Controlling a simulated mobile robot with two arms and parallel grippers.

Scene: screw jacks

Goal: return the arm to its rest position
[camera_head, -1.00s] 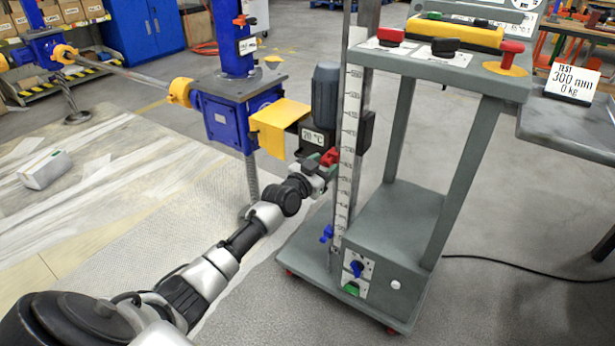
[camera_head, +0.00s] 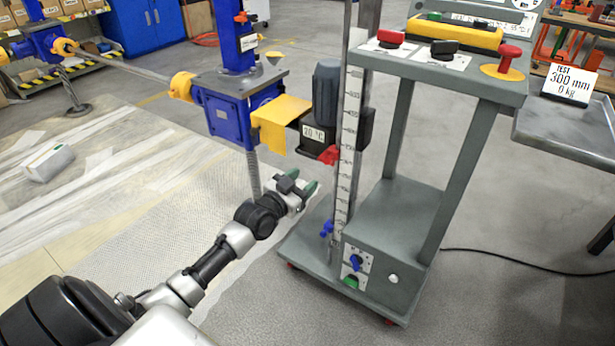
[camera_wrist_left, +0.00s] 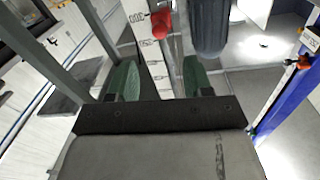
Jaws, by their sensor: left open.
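My left gripper (camera_head: 302,188) reaches in from the lower left in the head view, below the screw jack's motor and just left of the upright ruler. Its two green-padded fingers are apart with nothing between them; they also show in the left wrist view (camera_wrist_left: 160,82). Beyond the fingers in the wrist view are the ruler (camera_wrist_left: 160,70) and a red pointer (camera_wrist_left: 161,24). In the head view the red pointer (camera_head: 329,155) sits on the ruler (camera_head: 347,140), above and apart from my gripper. My right gripper is not in view.
The grey test cart (camera_head: 405,215) stands to the right, with knobs and a red button (camera_head: 510,54) on top. The blue screw jack (camera_head: 238,105) and its grey motor (camera_head: 326,92) are above my gripper. A side table (camera_head: 570,130) is at the right.

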